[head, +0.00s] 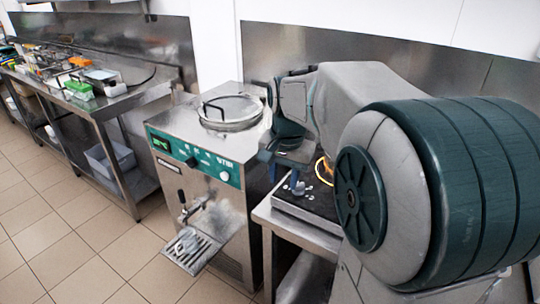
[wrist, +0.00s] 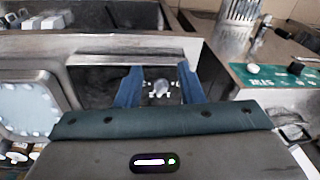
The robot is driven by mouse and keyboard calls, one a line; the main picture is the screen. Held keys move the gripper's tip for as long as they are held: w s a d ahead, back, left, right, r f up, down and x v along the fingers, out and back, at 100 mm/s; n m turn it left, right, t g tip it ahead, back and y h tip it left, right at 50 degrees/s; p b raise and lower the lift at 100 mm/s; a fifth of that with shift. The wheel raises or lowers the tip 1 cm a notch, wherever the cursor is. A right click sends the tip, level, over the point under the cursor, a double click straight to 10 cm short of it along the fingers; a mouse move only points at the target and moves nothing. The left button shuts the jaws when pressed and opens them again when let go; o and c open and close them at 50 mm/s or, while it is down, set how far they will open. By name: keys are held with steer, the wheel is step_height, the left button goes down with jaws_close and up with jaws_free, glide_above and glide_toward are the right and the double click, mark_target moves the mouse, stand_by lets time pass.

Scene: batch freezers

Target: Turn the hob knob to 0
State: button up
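The hob (head: 318,207) is a black unit on a steel table, with an orange glowing ring (head: 327,168) partly hidden behind my arm. Its small grey knob (head: 299,188) is on the front, and white marks surround it. My gripper (head: 288,181) reaches down to the knob with blue fingers. In the wrist view the knob (wrist: 160,88) shows between the two fingers of my gripper (wrist: 160,78), one on each side. The fingers are open, with gaps to the knob visible. I cannot tell which mark the knob points to.
The batch freezer (head: 205,165) stands close left of the hob, with a green panel, a round lid (head: 229,112) and a spout tray (head: 192,250). A steel wall is behind. Further left is a long bench (head: 100,103) with containers. The tiled floor (head: 75,215) is clear.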

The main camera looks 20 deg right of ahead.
mark_target(299, 184)
steer(key=w+d+m+g+p, duration=0.1)
steer(key=w+d+m+p, duration=0.1)
steer(key=w+d+m, duration=0.75)
steer(key=shift+n, duration=0.85)
steer(key=f, duration=0.4)
steer(key=w+f, duration=0.1)
steer(key=f, duration=0.4)
steer(key=f+p, duration=0.1)
steer(key=f, duration=0.3)
steer(key=shift+w+d+f, duration=0.25)
steer(key=shift+f, duration=0.1)
jaws_close()
